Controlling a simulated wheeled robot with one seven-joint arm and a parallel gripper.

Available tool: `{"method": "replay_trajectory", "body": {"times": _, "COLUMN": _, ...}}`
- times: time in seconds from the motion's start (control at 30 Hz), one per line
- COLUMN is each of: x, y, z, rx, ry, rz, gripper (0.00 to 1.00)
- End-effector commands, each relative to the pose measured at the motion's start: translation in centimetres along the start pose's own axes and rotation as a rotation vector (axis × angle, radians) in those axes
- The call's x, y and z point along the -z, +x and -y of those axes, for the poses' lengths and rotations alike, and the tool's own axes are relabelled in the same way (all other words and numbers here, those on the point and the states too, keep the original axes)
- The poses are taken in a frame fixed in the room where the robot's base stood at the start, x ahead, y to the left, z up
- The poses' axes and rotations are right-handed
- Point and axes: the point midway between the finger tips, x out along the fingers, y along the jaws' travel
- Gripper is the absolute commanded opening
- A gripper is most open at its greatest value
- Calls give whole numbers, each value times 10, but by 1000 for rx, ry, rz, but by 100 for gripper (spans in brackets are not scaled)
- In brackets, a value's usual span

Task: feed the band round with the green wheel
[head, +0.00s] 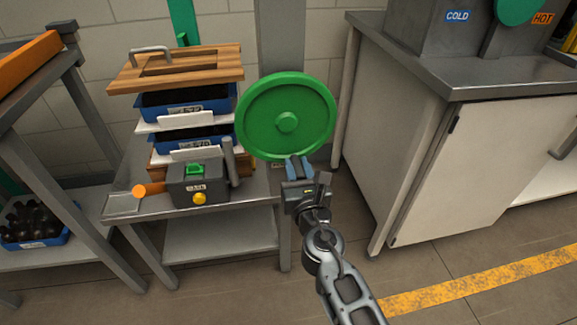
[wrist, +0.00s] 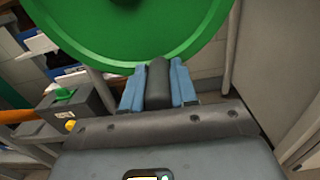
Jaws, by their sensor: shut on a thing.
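The green wheel (head: 265,95) stands upright at the right end of the low grey table, its round hub facing me. My gripper (head: 299,168) is at the wheel's lower rim. In the wrist view its blue fingers (wrist: 158,85) are shut on a dark rounded handle (wrist: 158,82) below the wheel (wrist: 120,30). Where the handle joins the wheel is hidden. A grey box (head: 205,187) with a green button and yellow knob stands left of the wheel. I cannot make out the band for certain.
Stacked blue trays (head: 183,142) under a wooden lid (head: 215,70) stand on the low table (head: 150,212), behind the grey box. An orange cylinder (head: 151,189) lies left of the box. A white cabinet (head: 470,170) stands close on the right. The floor in front is clear.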

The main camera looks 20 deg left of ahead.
Motion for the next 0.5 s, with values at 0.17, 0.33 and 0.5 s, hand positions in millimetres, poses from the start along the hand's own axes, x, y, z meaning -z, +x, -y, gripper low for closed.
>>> {"method": "replay_trajectory", "body": {"times": 0.17, "x": -2, "y": 0, "z": 10, "rx": 2, "ry": -95, "rz": -2, "gripper": 0}}
{"method": "replay_trajectory", "body": {"times": 0.33, "x": -4, "y": 0, "z": 16, "rx": 3, "ry": -151, "rz": -1, "gripper": 0}}
{"method": "replay_trajectory", "body": {"times": 0.5, "x": -4, "y": 0, "z": 18, "rx": 4, "ry": -174, "rz": -1, "gripper": 0}}
